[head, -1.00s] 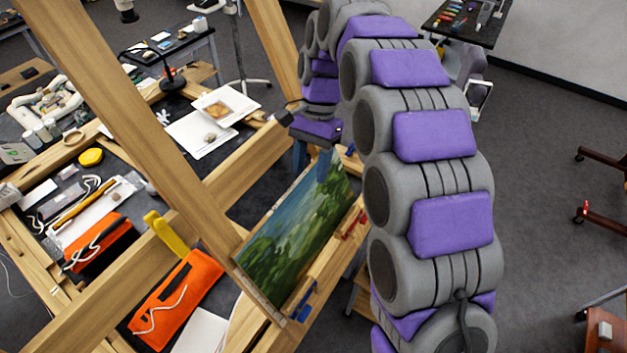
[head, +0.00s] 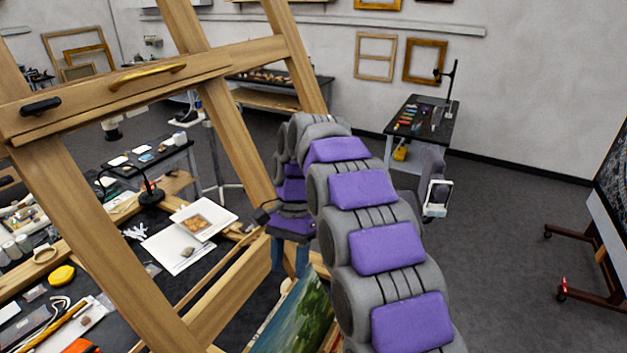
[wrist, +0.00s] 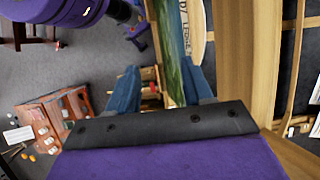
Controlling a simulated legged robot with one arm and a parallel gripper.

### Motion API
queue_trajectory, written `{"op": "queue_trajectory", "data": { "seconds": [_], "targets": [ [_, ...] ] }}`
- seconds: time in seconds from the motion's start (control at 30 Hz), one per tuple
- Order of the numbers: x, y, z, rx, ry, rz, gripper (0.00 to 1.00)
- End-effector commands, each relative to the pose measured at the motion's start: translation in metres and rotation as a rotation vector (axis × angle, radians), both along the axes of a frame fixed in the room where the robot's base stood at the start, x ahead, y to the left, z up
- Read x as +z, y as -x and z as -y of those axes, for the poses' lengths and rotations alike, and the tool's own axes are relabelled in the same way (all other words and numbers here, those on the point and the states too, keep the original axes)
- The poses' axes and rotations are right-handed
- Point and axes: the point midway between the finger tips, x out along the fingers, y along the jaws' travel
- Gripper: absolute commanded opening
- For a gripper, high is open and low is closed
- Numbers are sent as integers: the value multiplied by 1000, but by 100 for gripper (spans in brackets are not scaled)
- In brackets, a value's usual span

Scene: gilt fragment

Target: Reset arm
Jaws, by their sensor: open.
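My arm, grey with purple pads, bends from the lower right of the head view toward the easel. My gripper (head: 290,258) points down at the easel with its blue fingers by the top of a green and blue landscape painting (head: 298,318). In the wrist view, my gripper (wrist: 160,88) has its two blue fingers spread apart. The painting, seen nearly edge-on (wrist: 172,50), shows beyond and between them. I see nothing held. The painting's lower part is cut off in the head view.
The wooden easel (head: 85,215) stands close on the left, its beams near my gripper. A cluttered worktable (head: 110,300) lies behind it. A dark side table (head: 420,120) stands at the back. Open grey floor (head: 500,240) lies to the right.

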Motion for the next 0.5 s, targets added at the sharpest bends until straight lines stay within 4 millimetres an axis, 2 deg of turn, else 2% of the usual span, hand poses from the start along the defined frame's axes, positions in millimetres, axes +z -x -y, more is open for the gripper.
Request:
{"op": "queue_trajectory", "data": {
  "seconds": [0.17,0.27,0.5],
  "targets": [
    [-7,9,21,10,-14,14,51],
    [-18,23,41,29,-30,34,51],
    [-54,69,89,93,-54,81,51]
  ]
}}
